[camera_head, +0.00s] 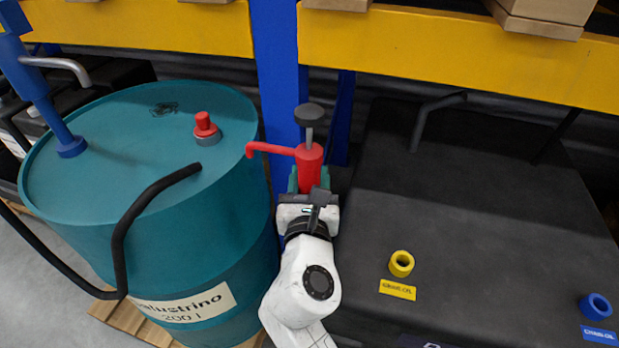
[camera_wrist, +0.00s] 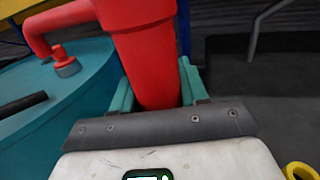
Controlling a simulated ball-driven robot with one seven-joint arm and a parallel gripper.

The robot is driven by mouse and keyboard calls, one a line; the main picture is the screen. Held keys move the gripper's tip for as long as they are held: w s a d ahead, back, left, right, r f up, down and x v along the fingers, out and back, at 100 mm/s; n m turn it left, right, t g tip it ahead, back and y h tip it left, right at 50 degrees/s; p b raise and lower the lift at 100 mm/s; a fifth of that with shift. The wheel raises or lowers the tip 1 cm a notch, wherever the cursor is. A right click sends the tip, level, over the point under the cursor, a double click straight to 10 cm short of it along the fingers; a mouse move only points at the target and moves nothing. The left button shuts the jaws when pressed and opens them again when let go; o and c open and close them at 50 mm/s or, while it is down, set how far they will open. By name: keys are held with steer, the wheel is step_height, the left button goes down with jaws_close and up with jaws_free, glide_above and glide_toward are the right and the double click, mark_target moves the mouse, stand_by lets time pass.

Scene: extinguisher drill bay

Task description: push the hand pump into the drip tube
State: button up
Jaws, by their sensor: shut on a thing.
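The hand pump (camera_head: 309,168) is red, with a side spout pointing left and a dark round knob on a grey rod on top. It stands about upright in my gripper (camera_head: 307,183), above the gap between the drum and the black bench. In the wrist view the pump's red body (camera_wrist: 145,50) fills the space between the teal fingers of my gripper (camera_wrist: 158,92). Its lower end is hidden. Two short open tubes stand on the bench: a yellow tube (camera_head: 401,264) and a blue tube (camera_head: 595,306), each with a label. I cannot tell which is the drip tube.
A teal drum (camera_head: 110,200) stands at left with a red cap (camera_head: 205,124), a blue pump (camera_head: 65,140) and a black hose (camera_head: 120,240). Blue and yellow racking (camera_head: 430,45) runs behind. The black bench (camera_head: 470,200) is mostly clear, with bent pipes at its back.

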steer(key=shift+f+b, duration=2)
steer(key=shift+f, duration=1.2)
stand_by(2.5)
steer(key=o, duration=1.2)
steer(key=shift+o, duration=0.2)
steer(key=shift+s, duration=0.15)
steer(key=s+p, duration=0.2)
steer(key=s, duration=0.6)
steer(key=shift+s+a, duration=0.35)
